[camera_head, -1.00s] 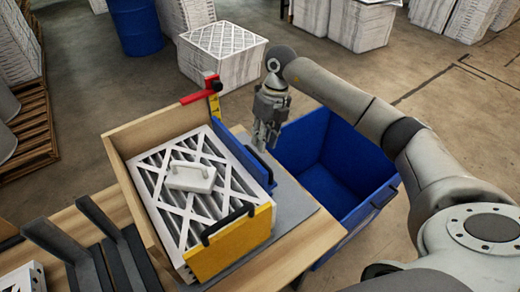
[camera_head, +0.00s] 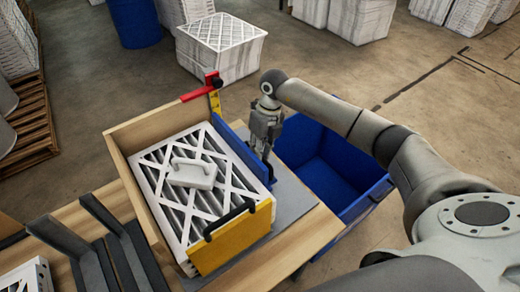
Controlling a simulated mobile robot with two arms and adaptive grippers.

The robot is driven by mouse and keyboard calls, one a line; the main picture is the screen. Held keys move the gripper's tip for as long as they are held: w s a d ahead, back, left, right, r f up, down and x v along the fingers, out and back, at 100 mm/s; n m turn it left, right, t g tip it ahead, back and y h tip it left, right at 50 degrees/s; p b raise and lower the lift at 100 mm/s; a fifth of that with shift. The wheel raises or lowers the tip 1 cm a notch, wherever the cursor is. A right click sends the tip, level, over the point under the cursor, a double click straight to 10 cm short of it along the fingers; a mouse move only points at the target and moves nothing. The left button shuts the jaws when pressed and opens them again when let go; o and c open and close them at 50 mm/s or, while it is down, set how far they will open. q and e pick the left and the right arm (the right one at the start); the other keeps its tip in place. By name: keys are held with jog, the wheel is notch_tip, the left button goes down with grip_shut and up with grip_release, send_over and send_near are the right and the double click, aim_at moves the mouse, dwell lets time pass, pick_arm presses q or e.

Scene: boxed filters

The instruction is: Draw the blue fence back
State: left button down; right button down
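The blue fence (camera_head: 243,154) stands upright along the right side of the filter stack (camera_head: 190,210) in the wooden box. A dark handle sits on the fence's outer face, partly hidden by my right gripper. My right gripper (camera_head: 266,150) points down at this handle, at the fence's outer side. Its fingers overlap the handle in the picture, and I cannot tell whether they are closed on it. My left gripper is not in view.
A yellow plate (camera_head: 230,240) with a black handle closes the box's near side. A white handled block (camera_head: 191,173) lies on the filters. A red stop (camera_head: 202,88) stands at the far corner. A blue bin (camera_head: 340,170) is right of the table.

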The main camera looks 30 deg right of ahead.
jog(key=w+d+b, duration=0.1)
jog(key=d+b, duration=0.3)
jog(key=d, duration=0.3)
jog(key=shift+d+r, duration=0.15)
jog(key=shift+d, duration=0.2)
jog(key=shift+w, duration=0.1)
jog(key=c, duration=1.7)
grip_release()
jog(key=shift+d, duration=0.15)
jog(key=r, duration=0.4)
jog(key=d+r, duration=0.1)
jog(key=r, duration=0.3)
jog(key=d+r, duration=0.1)
jog(key=r, duration=0.2)
jog(key=shift+w+d+r, duration=0.1)
jog(key=shift+d+r, duration=0.05)
jog(key=shift+r, duration=0.25)
